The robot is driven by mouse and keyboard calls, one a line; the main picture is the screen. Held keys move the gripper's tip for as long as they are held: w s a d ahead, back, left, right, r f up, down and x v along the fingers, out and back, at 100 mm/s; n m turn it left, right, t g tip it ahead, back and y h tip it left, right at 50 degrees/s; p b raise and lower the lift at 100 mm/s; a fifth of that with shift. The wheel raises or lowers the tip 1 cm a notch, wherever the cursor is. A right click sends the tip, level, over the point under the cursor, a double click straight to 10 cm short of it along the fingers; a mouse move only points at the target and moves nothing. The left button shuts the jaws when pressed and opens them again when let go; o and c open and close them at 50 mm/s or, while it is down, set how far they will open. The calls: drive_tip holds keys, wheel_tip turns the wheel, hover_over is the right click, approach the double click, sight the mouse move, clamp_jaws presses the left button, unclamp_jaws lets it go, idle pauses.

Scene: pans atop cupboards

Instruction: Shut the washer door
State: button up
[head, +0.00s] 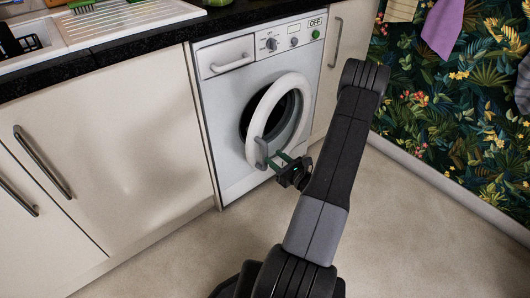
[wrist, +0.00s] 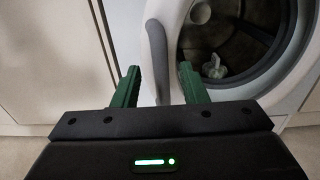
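The white washer (head: 233,92) is built in under the counter. Its round white door (head: 301,90) stands ajar, with the ring a little out from the front and the dark opening showing at its left. The grey door handle (head: 261,153) is on the ring's lower left. My gripper (head: 277,160) is open at the handle. In the wrist view my gripper (wrist: 158,73) has its two green fingers apart, with the handle (wrist: 157,55) and door edge showing between and beyond them. Whether a finger touches the handle cannot be told.
Cream cupboards (head: 115,140) flank the washer, with bar handles on their fronts. A dark counter (head: 225,22) runs above, carrying a white sink drainer (head: 130,18). The pale floor (head: 420,230) is clear at the right, up to a leafy papered wall (head: 450,120).

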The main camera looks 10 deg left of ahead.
sight(267, 152)
drive_tip(key=b+x, duration=0.1)
drive_tip(key=x, duration=0.5)
drive_tip(key=shift+a, duration=0.1)
drive_tip(key=shift+c, duration=0.5)
clamp_jaws()
